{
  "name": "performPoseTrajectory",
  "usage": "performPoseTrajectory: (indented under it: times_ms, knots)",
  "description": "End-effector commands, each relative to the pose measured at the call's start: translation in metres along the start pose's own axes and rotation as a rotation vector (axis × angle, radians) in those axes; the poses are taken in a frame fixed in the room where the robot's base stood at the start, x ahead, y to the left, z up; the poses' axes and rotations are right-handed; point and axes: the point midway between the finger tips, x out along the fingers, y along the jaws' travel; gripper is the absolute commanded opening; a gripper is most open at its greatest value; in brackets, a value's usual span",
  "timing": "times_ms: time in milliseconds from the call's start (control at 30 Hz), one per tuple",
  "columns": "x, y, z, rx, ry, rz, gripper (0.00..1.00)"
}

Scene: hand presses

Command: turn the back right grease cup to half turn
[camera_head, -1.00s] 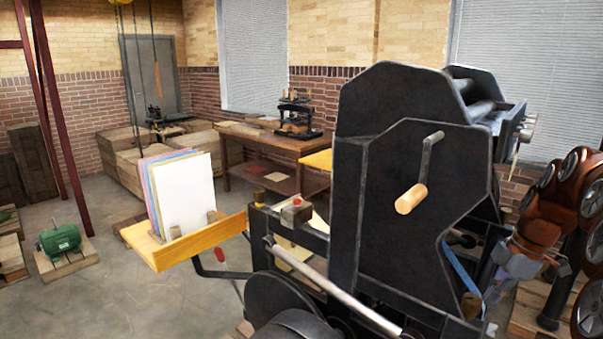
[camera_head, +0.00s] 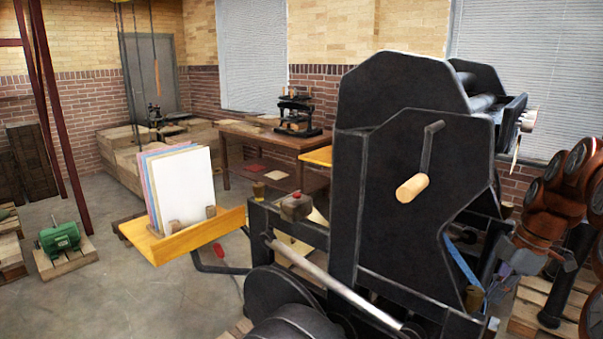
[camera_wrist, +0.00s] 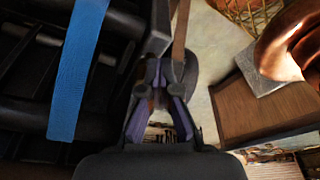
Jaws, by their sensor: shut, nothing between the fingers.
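The black hand press (camera_head: 405,200) fills the middle right of the head view. A small brass-coloured cup (camera_head: 473,299) sits low on its right side, close to my gripper. Another (camera_head: 258,190) stands at its left end. I cannot tell for sure which is the back right grease cup, or its turn. My gripper (camera_head: 497,283) is at the press's lower right side. In the wrist view my gripper (camera_wrist: 156,78) has its purple-padded fingers closed together at the tips, beside dark press parts. No cup is clear at the fingertips.
A blue strap (camera_wrist: 77,70) hangs left of the fingers in the wrist view. A wooden crank handle (camera_head: 411,188) juts from the press's side. A yellow board (camera_head: 190,240) holds paper sheets at left. Open floor (camera_head: 140,290) lies at lower left.

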Motion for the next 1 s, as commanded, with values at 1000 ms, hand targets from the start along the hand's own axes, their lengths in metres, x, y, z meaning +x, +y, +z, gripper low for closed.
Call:
performPoseTrajectory:
  times_ms: [1000]
  knots:
    - [-0.015, -0.003, 0.004, 0.000, 0.002, 0.002, 0.00]
